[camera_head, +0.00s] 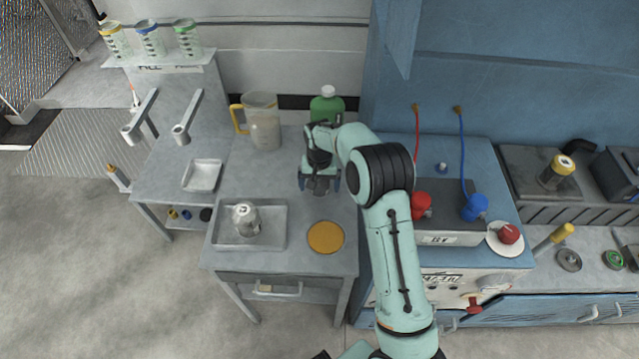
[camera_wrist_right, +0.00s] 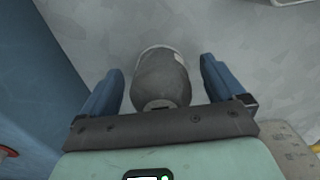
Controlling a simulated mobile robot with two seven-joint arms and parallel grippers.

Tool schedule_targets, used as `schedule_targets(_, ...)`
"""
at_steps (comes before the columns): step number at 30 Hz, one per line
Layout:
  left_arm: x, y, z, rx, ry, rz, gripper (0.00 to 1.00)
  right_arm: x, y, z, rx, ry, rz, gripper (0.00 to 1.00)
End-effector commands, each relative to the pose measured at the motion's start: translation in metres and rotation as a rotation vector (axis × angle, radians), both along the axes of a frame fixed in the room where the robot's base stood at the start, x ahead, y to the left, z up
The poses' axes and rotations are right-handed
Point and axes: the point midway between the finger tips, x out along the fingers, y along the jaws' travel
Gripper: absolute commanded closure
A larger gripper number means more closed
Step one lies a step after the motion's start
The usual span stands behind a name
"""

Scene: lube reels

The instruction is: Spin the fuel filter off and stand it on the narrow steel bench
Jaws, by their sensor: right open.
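My right gripper (camera_head: 319,186) is over the narrow steel bench (camera_head: 290,172), behind the orange-yellow disc (camera_head: 326,237). In the right wrist view, its blue fingers (camera_wrist_right: 160,88) are spread. A dark grey rounded cylinder with a pale rim (camera_wrist_right: 162,78), which looks like the fuel filter, is between them. Clear gaps show on both sides of it. Its far end appears to be at the grey bench top, but contact is hard to tell. In the head view the gripper mostly hides it. My left gripper is not in view.
A tray (camera_head: 279,239) with a silver vessel (camera_head: 246,218) is at the bench's front left. A jug (camera_head: 262,122) and a green bottle (camera_head: 327,107) stand at the back. The blue cabinet (camera_head: 460,160), with red and blue fittings, borders the bench on the right.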

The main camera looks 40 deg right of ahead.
Motion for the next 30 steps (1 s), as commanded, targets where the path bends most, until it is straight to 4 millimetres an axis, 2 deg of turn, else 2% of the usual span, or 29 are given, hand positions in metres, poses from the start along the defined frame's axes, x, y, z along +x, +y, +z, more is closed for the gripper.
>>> schedule_targets(4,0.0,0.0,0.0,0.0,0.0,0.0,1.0,0.0,0.0,0.003,0.0,0.0,0.0,0.04)
schedule_targets(7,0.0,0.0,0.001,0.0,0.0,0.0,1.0,0.001,0.0,0.013,-0.001,-0.002,0.0,0.04)
schedule_targets(21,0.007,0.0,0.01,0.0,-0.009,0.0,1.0,0.001,0.0,0.112,0.0,-0.004,0.0,0.04)
schedule_targets(25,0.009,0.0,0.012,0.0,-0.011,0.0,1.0,0.001,0.0,0.127,-0.001,-0.003,0.0,0.04)
schedule_targets(30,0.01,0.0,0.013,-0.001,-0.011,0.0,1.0,0.0,0.0,0.134,0.0,0.0,0.0,0.04)
